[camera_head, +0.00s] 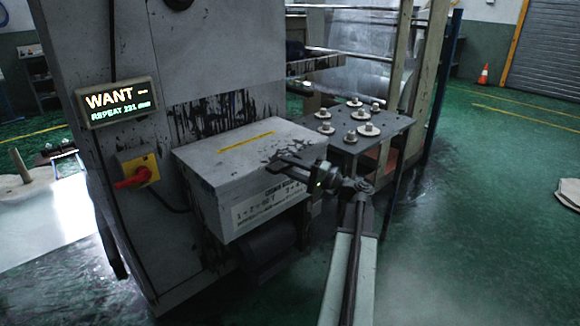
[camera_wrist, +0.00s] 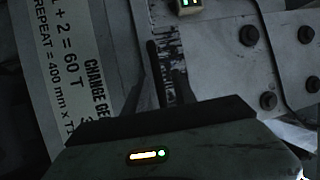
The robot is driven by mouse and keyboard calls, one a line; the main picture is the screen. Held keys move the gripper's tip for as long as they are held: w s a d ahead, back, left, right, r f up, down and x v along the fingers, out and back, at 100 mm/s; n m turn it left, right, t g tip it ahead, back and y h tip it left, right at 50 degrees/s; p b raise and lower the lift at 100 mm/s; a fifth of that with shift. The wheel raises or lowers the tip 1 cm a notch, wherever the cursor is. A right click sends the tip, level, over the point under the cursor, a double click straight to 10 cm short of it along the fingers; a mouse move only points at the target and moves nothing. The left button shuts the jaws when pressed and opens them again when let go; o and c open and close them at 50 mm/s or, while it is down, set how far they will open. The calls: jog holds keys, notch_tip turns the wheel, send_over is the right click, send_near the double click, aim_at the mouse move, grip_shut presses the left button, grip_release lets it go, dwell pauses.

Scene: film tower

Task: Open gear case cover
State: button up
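The gear case is a grey box (camera_head: 215,160) on the machine's side in the head view. Its top cover (camera_head: 225,148) lies flat and closed, with a yellow stripe and dark smears near its right corner. A white label (camera_head: 262,208) with printed text is on its front face; part of this label (camera_wrist: 65,60) shows tilted in the wrist view. My gripper (camera_head: 276,163) is at the cover's front right corner, its fingers pointing left across the edge. The fingers (camera_wrist: 166,85) stand a little apart with nothing seen between them. Whether they touch the cover cannot be told.
A dark plate (camera_head: 345,122) with several round gears on posts stands just right of the case. A red rotary switch (camera_head: 133,177) and a lit display (camera_head: 117,102) are on the machine's left.

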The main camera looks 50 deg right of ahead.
jog(key=shift+c, duration=0.3)
grip_shut()
dwell(1.1)
